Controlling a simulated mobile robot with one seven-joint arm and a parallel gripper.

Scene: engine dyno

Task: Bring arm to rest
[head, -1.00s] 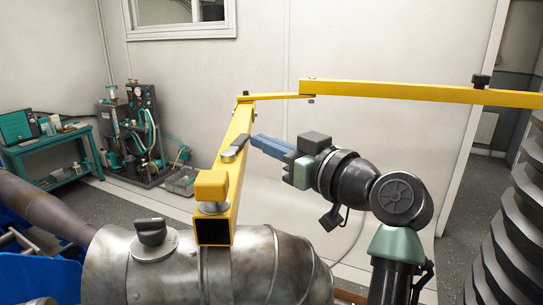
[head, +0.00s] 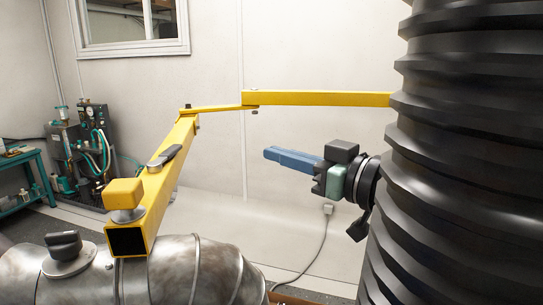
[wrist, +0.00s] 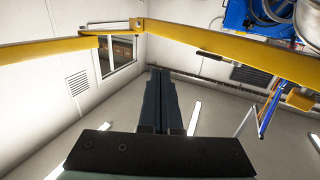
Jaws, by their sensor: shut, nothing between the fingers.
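My gripper (head: 268,153) is shut and empty, its blue fingers pressed together and pointing left in the head view. The fingers also show in the wrist view (wrist: 160,76). The jointed yellow arm (head: 180,140) reaches over the metal pipe, with a grey lever (head: 168,157) on top and a yellow block (head: 124,193) near its open square end. My fingertips are to the right of this arm in the picture, with a visible gap. The rest of my arm is hidden behind the black ribbed hose.
A large black ribbed hose (head: 465,150) fills the right of the head view. The metal pipe (head: 200,270) with a dark knob (head: 63,243) lies at lower left. A teal pump rig (head: 85,150) stands by the wall. Yellow beams (wrist: 225,45) cross the wrist view.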

